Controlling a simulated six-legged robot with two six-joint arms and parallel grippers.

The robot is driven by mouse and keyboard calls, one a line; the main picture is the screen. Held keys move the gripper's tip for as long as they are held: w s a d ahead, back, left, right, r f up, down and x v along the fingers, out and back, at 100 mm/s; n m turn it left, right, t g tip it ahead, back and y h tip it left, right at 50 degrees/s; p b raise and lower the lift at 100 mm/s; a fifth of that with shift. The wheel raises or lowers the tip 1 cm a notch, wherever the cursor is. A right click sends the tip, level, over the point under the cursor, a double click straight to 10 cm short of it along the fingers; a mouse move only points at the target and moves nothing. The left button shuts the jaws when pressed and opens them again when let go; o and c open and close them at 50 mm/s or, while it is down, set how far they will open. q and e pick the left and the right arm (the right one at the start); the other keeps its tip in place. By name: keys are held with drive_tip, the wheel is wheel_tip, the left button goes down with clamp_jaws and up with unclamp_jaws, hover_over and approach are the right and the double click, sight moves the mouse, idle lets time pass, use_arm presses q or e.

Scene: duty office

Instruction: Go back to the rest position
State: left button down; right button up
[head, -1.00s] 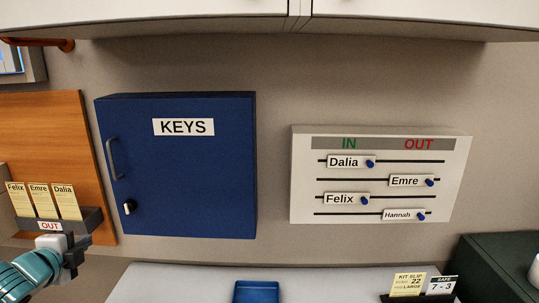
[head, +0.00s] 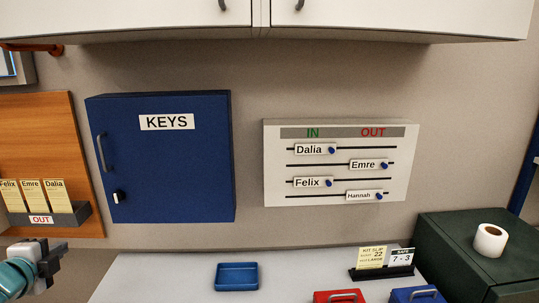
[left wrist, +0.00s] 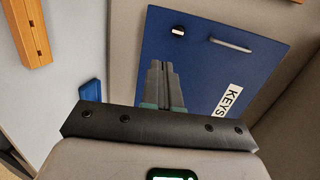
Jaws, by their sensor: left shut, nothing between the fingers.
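My left gripper (head: 50,258) is at the lower left of the head view, below the OUT card holder. It is shut and empty, clear of the wall and of the counter. In the left wrist view its closed fingers (left wrist: 162,87) show in front of the blue key cabinet, apart from any handle. My right gripper is not in view.
The blue KEYS cabinet (head: 165,165) is shut on the wall. The IN/OUT board (head: 340,195) hangs right of it. A blue tray (head: 237,277), a slip stand (head: 382,274), a red case (head: 338,297) and a blue case (head: 418,294) are on the counter.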

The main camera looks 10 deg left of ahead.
use_arm(q)
drive_tip(key=w+d+f+n+g+h, duration=0.1)
drive_tip(key=w+d+f+n+h, duration=0.1)
drive_tip(key=d+f, duration=0.45)
drive_tip(key=w+d+f+n+g+h, duration=0.1)
drive_tip(key=d+f+n, duration=0.2)
drive_tip(key=f, duration=0.6)
drive_tip(key=s+d+f+n+g+h, duration=0.2)
drive_tip(key=s+d+f+n+g, duration=0.1)
drive_tip(key=d+f, duration=0.55)
drive_tip(key=s+d+f+n+g+h, duration=0.2)
drive_tip(key=s+d+f+n, duration=0.1)
drive_tip(key=d+f, duration=0.55)
drive_tip(key=s+d+f+n+g, duration=0.3)
drive_tip(key=s+d+f, duration=0.35)
drive_tip(key=s, duration=0.35)
drive_tip(key=s+d+f+n+g, duration=0.3)
drive_tip(key=s+d+f+g, duration=0.15)
drive_tip(key=s+d, duration=0.4)
wheel_tip(320, 180, down, 11)
drive_tip(key=a+b, duration=0.2)
drive_tip(key=b, duration=0.8)
drive_tip(key=shift+s+a+t+h, duration=0.15)
drive_tip(key=shift+s+t+h, duration=0.2)
drive_tip(key=shift+t+h, duration=0.1)
drive_tip(key=shift+r, duration=0.15)
